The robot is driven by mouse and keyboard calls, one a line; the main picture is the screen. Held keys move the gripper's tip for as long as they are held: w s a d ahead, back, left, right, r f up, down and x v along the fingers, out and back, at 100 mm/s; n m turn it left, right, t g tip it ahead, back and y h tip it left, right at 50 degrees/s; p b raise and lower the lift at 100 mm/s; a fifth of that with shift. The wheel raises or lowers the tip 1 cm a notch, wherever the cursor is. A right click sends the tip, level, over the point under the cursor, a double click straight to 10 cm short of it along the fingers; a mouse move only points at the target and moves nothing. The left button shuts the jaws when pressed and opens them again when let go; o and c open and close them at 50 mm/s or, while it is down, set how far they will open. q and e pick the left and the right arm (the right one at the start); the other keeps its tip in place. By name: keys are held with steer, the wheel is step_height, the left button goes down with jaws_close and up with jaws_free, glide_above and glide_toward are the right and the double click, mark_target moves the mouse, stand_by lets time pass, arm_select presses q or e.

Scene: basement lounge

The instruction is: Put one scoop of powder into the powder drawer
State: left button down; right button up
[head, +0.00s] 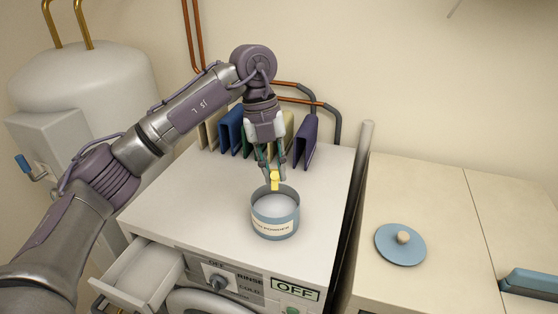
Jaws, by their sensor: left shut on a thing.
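A blue-grey tub of powder (275,213) with a paper label stands open on top of the white washing machine (187,194). Pale powder shows inside it. My left gripper (275,176) points down over the tub's far rim and is shut on a small yellow scoop (275,181). The scoop's lower end is at the tub's mouth; I cannot tell how deep it reaches or whether it holds powder. The powder drawer (140,276) is pulled out at the machine's front left, and its visible inside looks empty. My right gripper is not in view.
A blue lid (401,244) with a pale knob lies on the cream counter (420,191) to the right. Several coloured upright folder-like items (307,142) stand behind the gripper. The machine's top left is clear.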

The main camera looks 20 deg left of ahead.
arm_select(q)
steer(key=shift+w+a+f+b, duration=0.15)
steer(key=shift+f+b, duration=0.3)
steer(key=shift+f, duration=0.3)
steer(key=shift+w+d+f+b, duration=0.1)
steer(key=shift+f+b, duration=0.3)
steer(key=shift+f, duration=0.3)
steer(key=shift+w+f+b, duration=0.55)
steer(key=shift+f+b, duration=2.45)
steer(key=shift+f, duration=1.5)
steer(key=s+d+r+t+y+b, duration=0.1)
steer(key=s+r+t+b, duration=0.4)
steer(key=r, duration=0.3)
steer(key=shift+r+m+y, duration=0.25)
steer(key=shift+m+y, duration=0.05)
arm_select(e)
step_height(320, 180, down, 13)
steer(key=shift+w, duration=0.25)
